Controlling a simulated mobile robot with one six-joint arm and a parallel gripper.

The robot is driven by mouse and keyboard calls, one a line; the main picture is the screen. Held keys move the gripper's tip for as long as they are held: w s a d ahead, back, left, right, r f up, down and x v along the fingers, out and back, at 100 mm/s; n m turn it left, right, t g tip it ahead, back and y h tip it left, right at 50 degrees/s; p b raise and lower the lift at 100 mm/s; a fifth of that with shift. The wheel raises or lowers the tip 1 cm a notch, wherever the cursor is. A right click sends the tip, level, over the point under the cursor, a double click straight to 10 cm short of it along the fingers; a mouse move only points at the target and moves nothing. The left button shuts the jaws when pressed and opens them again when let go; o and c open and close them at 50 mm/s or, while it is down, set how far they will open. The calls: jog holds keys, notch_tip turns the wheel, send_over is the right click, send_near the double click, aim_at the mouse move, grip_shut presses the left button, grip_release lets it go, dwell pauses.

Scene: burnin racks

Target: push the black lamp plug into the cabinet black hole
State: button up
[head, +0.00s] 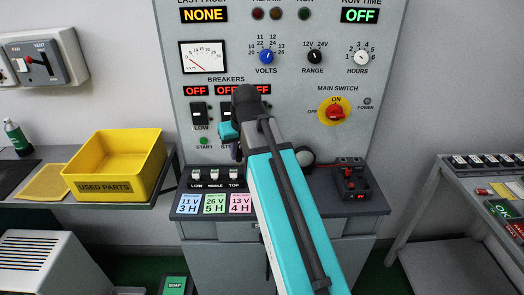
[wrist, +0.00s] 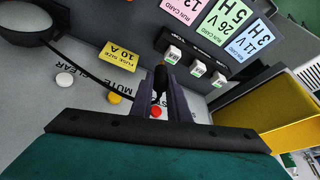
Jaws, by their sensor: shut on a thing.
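My gripper (wrist: 160,90) shows in the wrist view with its two dark purple fingers close together. It is shut on the black lamp plug (wrist: 160,76), a small dark piece between the fingertips. A black cord runs from there to the round black lamp (wrist: 32,22) at the upper left. In the head view the lamp (head: 303,157) stands on the console, just right of my arm. My arm hides most of my gripper and the plug there; only a bit of finger (head: 236,151) shows. I cannot make out the black hole in the cabinet (head: 385,60).
White-topped switches (head: 215,174) and run cards (head: 215,204) lie left of my arm. A red button (wrist: 156,112), yellow button (wrist: 115,97) and fuse label (wrist: 119,56) are near my fingers. A yellow bin (head: 118,165) stands left. A black device (head: 353,180) sits right.

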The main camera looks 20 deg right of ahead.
jog(key=w+a, duration=0.1)
jog(key=a, duration=0.6)
jog(key=shift+w, duration=0.4)
jog(key=shift+s+f, duration=0.1)
